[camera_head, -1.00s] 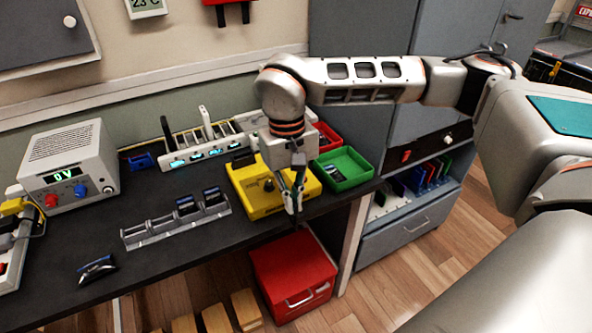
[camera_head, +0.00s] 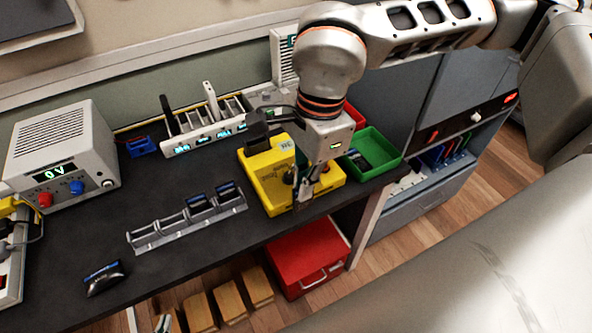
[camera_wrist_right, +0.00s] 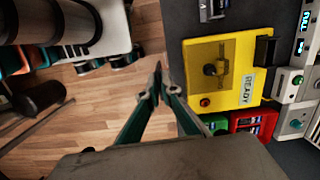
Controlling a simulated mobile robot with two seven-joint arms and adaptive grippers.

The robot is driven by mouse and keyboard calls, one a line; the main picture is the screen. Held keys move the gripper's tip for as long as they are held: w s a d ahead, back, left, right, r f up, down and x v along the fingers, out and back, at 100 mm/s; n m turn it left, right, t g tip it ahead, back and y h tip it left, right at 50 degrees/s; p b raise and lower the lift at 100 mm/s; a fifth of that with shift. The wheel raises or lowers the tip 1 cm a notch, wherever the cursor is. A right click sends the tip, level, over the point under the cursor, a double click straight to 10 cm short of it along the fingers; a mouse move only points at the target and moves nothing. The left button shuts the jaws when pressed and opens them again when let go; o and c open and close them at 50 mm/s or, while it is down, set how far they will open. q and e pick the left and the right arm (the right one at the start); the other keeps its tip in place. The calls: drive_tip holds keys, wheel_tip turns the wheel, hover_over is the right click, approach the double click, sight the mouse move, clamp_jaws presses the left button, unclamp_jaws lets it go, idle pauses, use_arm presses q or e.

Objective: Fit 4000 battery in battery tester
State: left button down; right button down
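The yellow battery tester (camera_head: 259,187) sits on the dark bench near its front edge. In the right wrist view the tester (camera_wrist_right: 233,96) has a dark round knob, a red button and a small screen reading READY. My right gripper (camera_head: 304,194) is over the tester's front right part in the head view. In the right wrist view its fingertips (camera_wrist_right: 158,75) meet, with nothing visible between them. A silver slotted rack (camera_head: 160,237) holds dark batteries with blue tops (camera_head: 227,190) at its right end. Their labels are too small to read. My left gripper is out of view.
A green bin (camera_head: 392,147) and a red bin (camera_wrist_right: 266,115) stand beside the tester. A power supply (camera_head: 64,150) stands at the left. A red box (camera_head: 310,262) is below the bench.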

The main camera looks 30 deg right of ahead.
drive_tip(key=shift+r+m, duration=0.1)
drive_tip(key=shift+m, duration=0.2)
drive_tip(key=w+p, duration=0.1)
drive_tip(key=w, duration=2.2)
drive_tip(key=shift+w+a+f, duration=0.2)
drive_tip(key=shift+w+a, duration=0.2)
drive_tip(key=shift+a, duration=0.05)
idle(0.5)
drive_tip(key=shift+f, duration=0.4)
drive_tip(key=shift+f, duration=0.35)
drive_tip(key=shift+f, duration=1.25)
drive_tip(key=shift+f, duration=0.2)
